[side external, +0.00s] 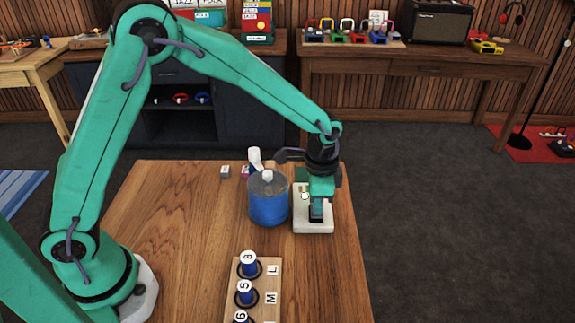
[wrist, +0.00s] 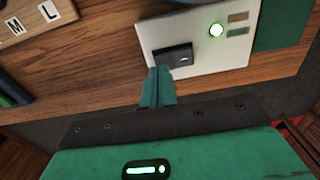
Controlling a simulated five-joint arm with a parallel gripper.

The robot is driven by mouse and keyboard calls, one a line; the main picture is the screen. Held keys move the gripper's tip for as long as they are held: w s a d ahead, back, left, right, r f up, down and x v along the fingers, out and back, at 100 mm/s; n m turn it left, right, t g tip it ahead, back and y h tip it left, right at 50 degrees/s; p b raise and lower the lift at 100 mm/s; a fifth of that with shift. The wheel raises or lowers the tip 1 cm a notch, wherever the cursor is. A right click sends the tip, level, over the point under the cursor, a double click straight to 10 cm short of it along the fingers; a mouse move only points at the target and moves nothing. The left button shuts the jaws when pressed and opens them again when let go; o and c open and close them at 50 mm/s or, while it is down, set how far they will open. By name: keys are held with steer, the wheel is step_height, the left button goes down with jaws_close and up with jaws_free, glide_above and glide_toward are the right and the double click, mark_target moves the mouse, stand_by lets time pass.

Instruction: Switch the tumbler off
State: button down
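The tumbler (side external: 268,203) is a blue drum with a pale top, standing on the wooden table. Right beside it is a white control box (side external: 301,222), which also shows in the wrist view (wrist: 215,60). The box carries a black rocker switch (wrist: 172,56) with a small white mark and a lit greenish-white lamp (wrist: 216,30). My gripper (side external: 317,217) points down over the box. In the wrist view its fingertips (wrist: 159,72) are together and empty, at the edge of the rocker. I cannot tell whether they touch it.
A wooden board (side external: 262,290) with numbered blue pegs and letter tiles lies at the table's front. A white-topped object (side external: 254,158) and small blocks (side external: 225,171) stand behind the tumbler. The table's left part is clear.

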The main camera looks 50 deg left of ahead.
steer(key=shift+f, duration=0.85)
stand_by(0.7)
steer(key=shift+r, duration=3.55)
steer(key=s+a+r+n+t, duration=0.35)
steer(key=s+a+r, duration=0.55)
steer(key=r, duration=0.3)
steer(key=s+a+r+n+t, duration=0.1)
steer(key=s+a+n, duration=0.1)
steer(key=s, duration=0.4)
steer(key=s+a+r+n+t, duration=0.1)
steer(key=s+a+n, duration=0.2)
steer(key=s, duration=0.3)
steer(key=shift+s+a, duration=0.2)
steer(key=shift+a, duration=0.15)
